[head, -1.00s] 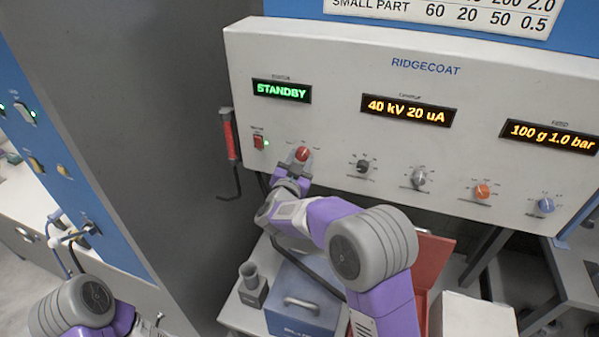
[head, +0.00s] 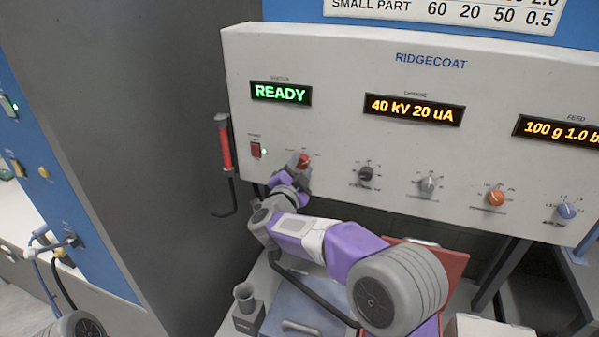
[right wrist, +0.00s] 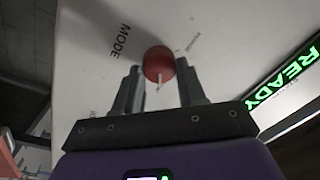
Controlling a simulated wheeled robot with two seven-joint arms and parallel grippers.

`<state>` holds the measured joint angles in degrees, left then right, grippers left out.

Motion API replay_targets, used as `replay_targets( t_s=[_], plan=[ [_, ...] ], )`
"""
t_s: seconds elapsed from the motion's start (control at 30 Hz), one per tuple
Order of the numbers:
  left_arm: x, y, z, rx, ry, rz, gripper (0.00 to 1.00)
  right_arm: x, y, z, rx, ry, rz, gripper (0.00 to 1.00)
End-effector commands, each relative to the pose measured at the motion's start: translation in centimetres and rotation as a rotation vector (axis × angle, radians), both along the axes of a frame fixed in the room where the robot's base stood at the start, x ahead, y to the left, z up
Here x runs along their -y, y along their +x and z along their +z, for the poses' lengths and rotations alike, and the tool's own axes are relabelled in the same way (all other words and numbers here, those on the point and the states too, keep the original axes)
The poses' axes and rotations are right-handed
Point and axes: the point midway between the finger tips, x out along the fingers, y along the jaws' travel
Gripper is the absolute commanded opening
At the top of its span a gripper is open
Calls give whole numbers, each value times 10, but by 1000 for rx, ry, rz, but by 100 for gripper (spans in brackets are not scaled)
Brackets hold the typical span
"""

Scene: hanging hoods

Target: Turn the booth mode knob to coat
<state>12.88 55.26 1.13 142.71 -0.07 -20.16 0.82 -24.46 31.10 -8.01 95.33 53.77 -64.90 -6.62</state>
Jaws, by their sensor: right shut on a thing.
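The red booth mode knob (head: 304,160) is on the lower left of the white RIDGECOAT panel. It also shows in the right wrist view (right wrist: 158,62), beside the word MODE, with a pale pointer mark on its face. My right gripper (head: 297,169) is shut on this knob. In the right wrist view its two fingers (right wrist: 160,82) stand on either side of the knob. The position labels around the knob are too small or hidden to read. The green status display (head: 280,93) reads READY. My left gripper is out of view.
To the right are a black knob (head: 366,174), a grey knob (head: 429,185), an orange knob (head: 495,197) and a blue knob (head: 566,210). A red switch (head: 255,150) and a red-handled tool (head: 225,148) are to the left. A blue box (head: 305,310) stands below.

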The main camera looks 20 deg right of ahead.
Motion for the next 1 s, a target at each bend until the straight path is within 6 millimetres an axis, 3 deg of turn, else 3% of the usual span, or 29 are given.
replay_targets(
  t_s=[0.37, 0.4, 0.53, 0.87, 1.0],
  plan=[
    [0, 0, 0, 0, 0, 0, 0, -1, 0, 0, 2, 7, 1, 10],
    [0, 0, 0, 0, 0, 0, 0, -1, 0, 0, 2, 7, 1, 45],
    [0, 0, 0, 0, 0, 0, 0, -1, 0, 0, 1, 6, 1, 65],
    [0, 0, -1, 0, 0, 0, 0, -2, -2, 0, 2, 5, 1, 66],
    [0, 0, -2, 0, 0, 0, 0, -12, -17, -1, 2, 5, 3, 66]
  ],
)
